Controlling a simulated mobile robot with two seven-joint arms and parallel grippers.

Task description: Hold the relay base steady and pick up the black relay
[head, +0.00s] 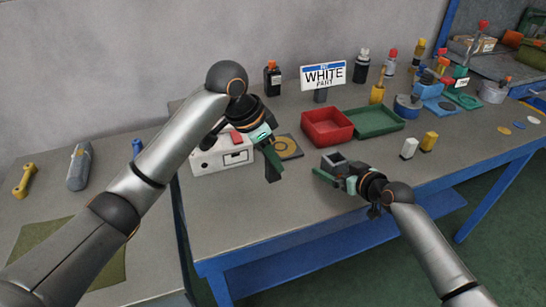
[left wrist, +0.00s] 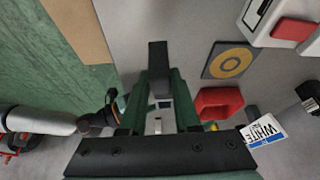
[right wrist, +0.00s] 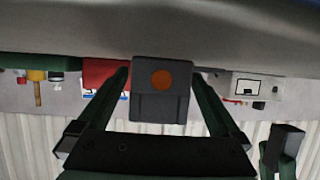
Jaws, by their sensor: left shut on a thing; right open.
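My left gripper (head: 270,150) is shut on a small dark block, which looks like the black relay (head: 272,174), and holds it in front of the white box. The block also shows between the fingertips in the left wrist view (left wrist: 158,55). My right gripper (head: 340,174) is open near the table's front. A grey block with a dark recess in its top, which looks like the relay base (head: 327,160), stands at its fingers. In the right wrist view the base (right wrist: 162,78) shows an orange disc and lies between the spread fingers. I cannot tell whether they touch it.
A white box (head: 208,158) and a dark pad with a yellow ring (head: 287,147) stand behind my left gripper. A red tray (head: 326,132) and a green tray (head: 376,123) lie behind the base. White and yellow blocks (head: 429,140) stand to the right.

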